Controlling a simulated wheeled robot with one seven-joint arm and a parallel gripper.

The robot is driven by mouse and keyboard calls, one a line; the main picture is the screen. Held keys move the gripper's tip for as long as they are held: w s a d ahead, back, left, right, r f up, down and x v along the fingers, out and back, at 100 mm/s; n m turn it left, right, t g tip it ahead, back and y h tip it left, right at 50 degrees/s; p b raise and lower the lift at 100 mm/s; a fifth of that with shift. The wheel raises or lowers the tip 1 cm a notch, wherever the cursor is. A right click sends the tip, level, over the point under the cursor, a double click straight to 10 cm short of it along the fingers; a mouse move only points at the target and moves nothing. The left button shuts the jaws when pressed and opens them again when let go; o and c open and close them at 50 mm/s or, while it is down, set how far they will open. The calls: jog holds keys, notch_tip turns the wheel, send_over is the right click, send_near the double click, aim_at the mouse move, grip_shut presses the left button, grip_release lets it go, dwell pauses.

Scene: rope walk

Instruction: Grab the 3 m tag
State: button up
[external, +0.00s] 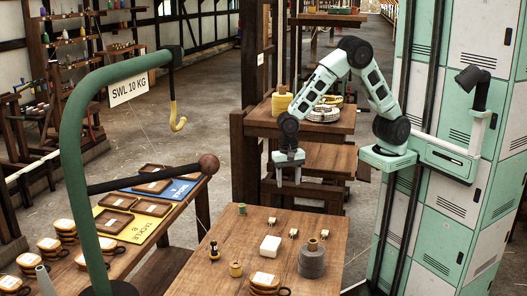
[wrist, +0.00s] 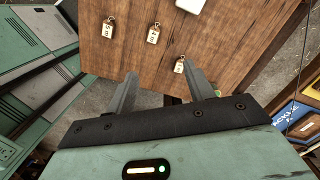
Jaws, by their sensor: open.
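Three small tan tags with metal loops lie on the wooden table. In the wrist view one tag (wrist: 180,65) is just beyond my right fingertip, one (wrist: 154,34) is farther up in the middle, and one (wrist: 109,28) is at upper left. Each bears a dark marking too small to read surely, so I cannot tell which is the 3 m tag. In the external view they show as the left tag (external: 272,221), the middle tag (external: 293,232) and the right tag (external: 325,234). My gripper (external: 288,180) (wrist: 162,80) is open and empty, above the table's far edge.
On the table (external: 215,285) stand a white block (external: 270,246), a grey spool (external: 312,260), a green spool (external: 242,209) and a yellow-black item (external: 214,250). A green hook stand (external: 70,150) rises at left. Blue and yellow mats with trays (external: 140,225) lie beyond it.

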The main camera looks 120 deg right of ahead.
jog(key=w+d+f+m, duration=0.1)
jog(key=d+f+m, duration=0.35)
jog(key=d, duration=0.45)
jog(key=p, duration=0.1)
send_over(272, 220)
jog(key=shift+m+h, duration=0.4)
jog(key=shift+m, duration=0.05)
notch_tip(272, 220, down, 11)
jog(key=shift+w+a+f, duration=0.15)
jog(key=shift+f, duration=0.05)
jog(key=shift+f+p, duration=1)
jog(key=shift+f, duration=1.55)
jog(key=c, duration=1)
